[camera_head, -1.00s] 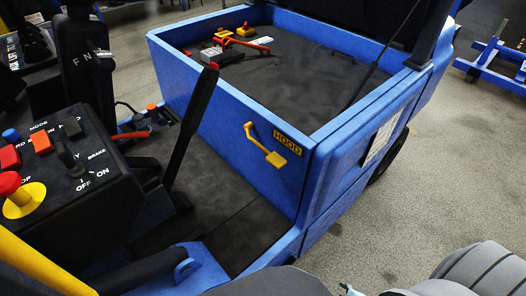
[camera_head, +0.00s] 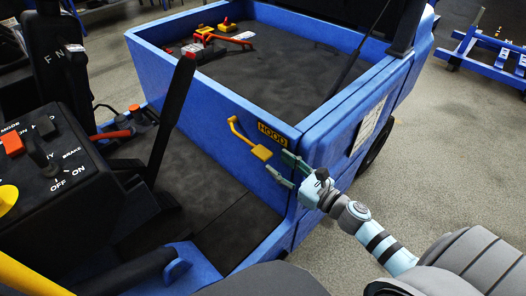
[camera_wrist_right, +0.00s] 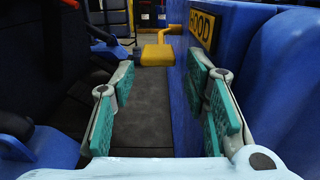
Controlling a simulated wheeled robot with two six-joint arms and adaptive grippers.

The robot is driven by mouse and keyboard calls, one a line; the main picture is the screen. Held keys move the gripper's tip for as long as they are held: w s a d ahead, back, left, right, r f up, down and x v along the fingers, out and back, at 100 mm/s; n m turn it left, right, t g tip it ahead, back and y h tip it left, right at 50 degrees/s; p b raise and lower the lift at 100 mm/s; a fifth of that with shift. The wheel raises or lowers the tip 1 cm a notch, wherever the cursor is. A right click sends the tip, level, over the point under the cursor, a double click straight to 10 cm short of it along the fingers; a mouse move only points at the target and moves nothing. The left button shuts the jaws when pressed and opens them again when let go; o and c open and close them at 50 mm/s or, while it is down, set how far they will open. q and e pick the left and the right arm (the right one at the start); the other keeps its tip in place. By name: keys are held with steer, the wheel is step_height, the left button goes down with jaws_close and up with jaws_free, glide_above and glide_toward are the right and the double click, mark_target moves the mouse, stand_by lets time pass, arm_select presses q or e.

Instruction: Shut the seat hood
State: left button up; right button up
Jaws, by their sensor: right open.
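The seat hood (camera_head: 350,9) stands raised at the top of the head view; only its dark lower part shows. Below it is the open blue compartment (camera_head: 215,98). A yellow latch handle (camera_head: 261,152) sticks out of the compartment's side, next to a yellow HOOD label (camera_head: 272,133). My right gripper (camera_head: 277,162) is open and empty, its fingertips close to the handle's paddle. In the right wrist view the handle (camera_wrist_right: 157,54) lies just beyond and between the fingertips (camera_wrist_right: 160,68); I see no contact. My left gripper is not in view.
A thin dark rod (camera_head: 362,50) slants up from the compartment. Inside lie red and yellow fittings (camera_head: 203,42). A black lever (camera_head: 173,115) and a control console (camera_head: 40,160) stand at left. Open floor (camera_head: 440,140) lies to the right.

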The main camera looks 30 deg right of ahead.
mark_target(269, 157)
steer(key=p+x, duration=0.1)
steer(key=x, duration=0.6)
steer(key=shift+a+r+p, duration=0.1)
steer(key=shift+r+p, duration=0.1)
steer(key=shift+p, duration=0.15)
jaws_close()
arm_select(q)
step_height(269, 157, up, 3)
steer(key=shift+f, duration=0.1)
